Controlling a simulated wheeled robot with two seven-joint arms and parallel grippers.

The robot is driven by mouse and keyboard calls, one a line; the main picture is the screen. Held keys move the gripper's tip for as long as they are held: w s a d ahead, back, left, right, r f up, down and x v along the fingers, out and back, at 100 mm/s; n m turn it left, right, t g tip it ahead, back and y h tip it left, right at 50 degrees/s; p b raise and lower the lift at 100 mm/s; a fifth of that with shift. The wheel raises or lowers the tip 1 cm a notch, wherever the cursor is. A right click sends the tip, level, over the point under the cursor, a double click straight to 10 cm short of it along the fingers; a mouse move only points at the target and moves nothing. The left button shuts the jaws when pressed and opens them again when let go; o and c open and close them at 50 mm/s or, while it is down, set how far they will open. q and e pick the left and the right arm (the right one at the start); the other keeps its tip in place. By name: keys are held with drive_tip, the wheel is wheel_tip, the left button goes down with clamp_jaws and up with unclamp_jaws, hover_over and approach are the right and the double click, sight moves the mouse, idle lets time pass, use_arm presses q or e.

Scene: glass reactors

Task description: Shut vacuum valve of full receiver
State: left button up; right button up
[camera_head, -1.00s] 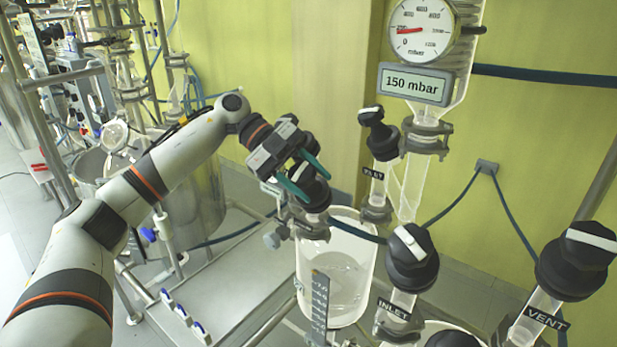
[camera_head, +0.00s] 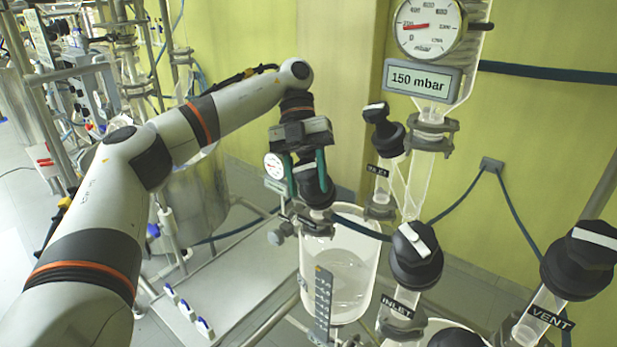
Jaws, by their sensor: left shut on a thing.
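My left gripper (camera_head: 309,174) comes down from above with its two green fingers on either side of a black valve knob (camera_head: 313,188), and is shut on it. The fingers hide part of the knob, including most of its top. This valve stands on top of the left glass receiver (camera_head: 368,262), which holds some clear liquid and has a grey scale (camera_head: 323,300) on its front. A second receiver at the bottom edge is mostly cut off. My right gripper is out of view.
A display (camera_head: 422,82) reads 150 mbar below a round gauge (camera_head: 430,24). A small gauge (camera_head: 274,166) sits left of my gripper.

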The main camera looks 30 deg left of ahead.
use_arm(q)
drive_tip(key=m+g+y, duration=0.1)
drive_tip(key=m+y, duration=0.2)
drive_tip(key=y, duration=0.1)
drive_tip(key=shift+a, duration=0.2)
drive_tip(key=shift+a+f+m+y, duration=0.1)
drive_tip(key=shift+a+m+y, duration=0.1)
drive_tip(key=shift+m+y, duration=1.15)
drive_tip(key=shift+y, duration=0.25)
drive_tip(key=o, duration=1)
drive_tip(key=shift+s, duration=0.1)
